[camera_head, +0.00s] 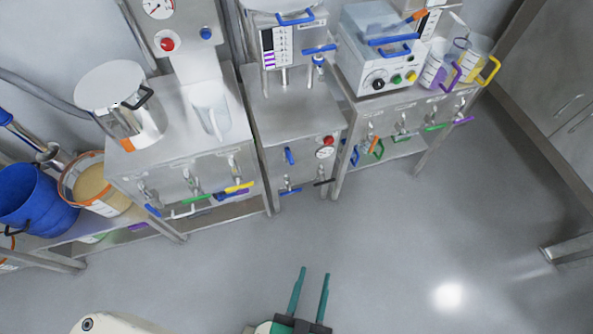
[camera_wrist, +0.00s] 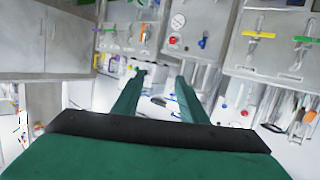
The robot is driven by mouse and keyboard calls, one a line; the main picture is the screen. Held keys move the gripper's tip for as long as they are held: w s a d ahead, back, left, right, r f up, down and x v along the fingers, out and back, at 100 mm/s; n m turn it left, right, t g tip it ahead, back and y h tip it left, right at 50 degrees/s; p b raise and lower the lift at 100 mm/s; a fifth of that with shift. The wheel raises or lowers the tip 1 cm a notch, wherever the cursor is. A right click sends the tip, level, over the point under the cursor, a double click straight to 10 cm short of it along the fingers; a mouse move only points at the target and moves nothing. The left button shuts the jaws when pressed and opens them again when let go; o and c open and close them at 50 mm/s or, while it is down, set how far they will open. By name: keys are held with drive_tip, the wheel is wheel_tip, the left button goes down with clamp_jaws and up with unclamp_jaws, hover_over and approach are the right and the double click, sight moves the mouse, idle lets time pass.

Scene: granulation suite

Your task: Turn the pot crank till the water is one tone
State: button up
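A steel pot (camera_head: 144,124) with a round pale lid (camera_head: 105,84) stands on the left steel bench in the head view. A black handle (camera_head: 141,98) sits at the lid's right edge; it looks like the crank, but I cannot be sure. The water inside is hidden or too small to tell. My gripper (camera_head: 315,272) is low in the middle of the head view, over bare floor and well away from the pot. Its two green fingers are apart with nothing between them. In the wrist view the open gripper (camera_wrist: 160,76) points towards steel cabinets, and I cannot make out the pot.
A blue bucket (camera_head: 36,200) and a tub of tan material (camera_head: 92,188) stand left of the pot. A clear jug (camera_head: 211,115) stands right of it. Coloured valve handles, such as a yellow one (camera_head: 240,187), stick out from the bench fronts. The floor (camera_head: 400,240) is clear.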

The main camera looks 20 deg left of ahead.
drive_tip(key=w+a+f+n+y, duration=0.1)
drive_tip(key=w+a+f+n, duration=0.1)
drive_tip(key=w+f, duration=0.55)
drive_tip(key=n+g+y, duration=0.2)
drive_tip(key=n+y, duration=0.2)
drive_tip(key=n, duration=0.4)
approach(291, 163)
drive_tip(key=w, duration=0.2)
drive_tip(key=x, duration=1)
drive_tip(key=shift+a+f, duration=0.4)
clamp_jaws()
